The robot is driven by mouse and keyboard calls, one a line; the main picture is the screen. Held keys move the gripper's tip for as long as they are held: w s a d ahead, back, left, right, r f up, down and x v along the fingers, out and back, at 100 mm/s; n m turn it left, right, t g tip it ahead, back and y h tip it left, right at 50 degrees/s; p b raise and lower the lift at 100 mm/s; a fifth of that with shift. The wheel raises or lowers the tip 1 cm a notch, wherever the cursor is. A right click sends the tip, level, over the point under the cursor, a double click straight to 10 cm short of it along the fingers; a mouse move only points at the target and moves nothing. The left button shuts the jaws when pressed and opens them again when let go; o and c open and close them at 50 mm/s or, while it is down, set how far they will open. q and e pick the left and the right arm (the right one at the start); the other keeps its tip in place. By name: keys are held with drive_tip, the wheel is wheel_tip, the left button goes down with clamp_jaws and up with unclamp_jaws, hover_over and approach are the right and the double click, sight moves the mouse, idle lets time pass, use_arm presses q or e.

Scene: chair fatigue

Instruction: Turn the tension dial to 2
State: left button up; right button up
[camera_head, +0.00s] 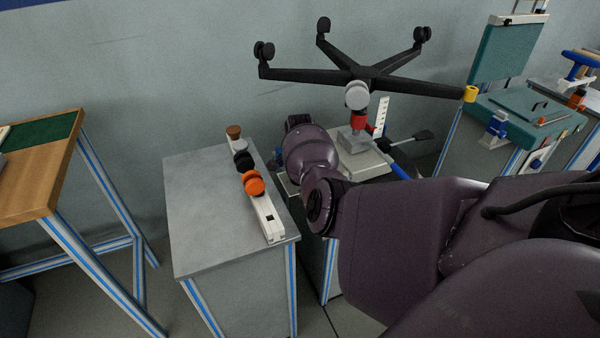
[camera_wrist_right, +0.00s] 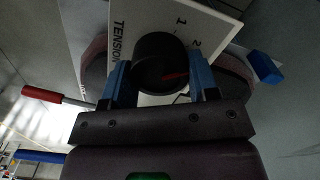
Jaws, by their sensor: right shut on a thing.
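The tension dial (camera_wrist_right: 158,58) is a round black knob with a red pointer mark, seen in the right wrist view. It sits on a white plate (camera_wrist_right: 206,16) printed with TENSION and the numbers 1 and 2. The red mark points toward the picture's right, slightly upward, and lies below the 2. My right gripper (camera_wrist_right: 160,74) is shut on the dial, one blue finger on each side of it. In the head view my purple right arm hides the dial and most of the gripper. My left gripper is not in view.
An upturned black chair base (camera_head: 345,76) with casters stands behind my right arm. A grey cabinet (camera_head: 200,200) carries a white rail (camera_head: 268,218) with orange, black and brown knobs. A wooden table (camera_head: 40,185) stands at left. Teal equipment (camera_head: 530,115) is at right.

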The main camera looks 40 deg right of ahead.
drive_tip(key=o, duration=0.9)
drive_tip(key=shift+r, duration=0.55)
wheel_tip(320, 180, up, 8)
drive_tip(key=p, duration=0.3)
drive_tip(key=shift+r, duration=0.85)
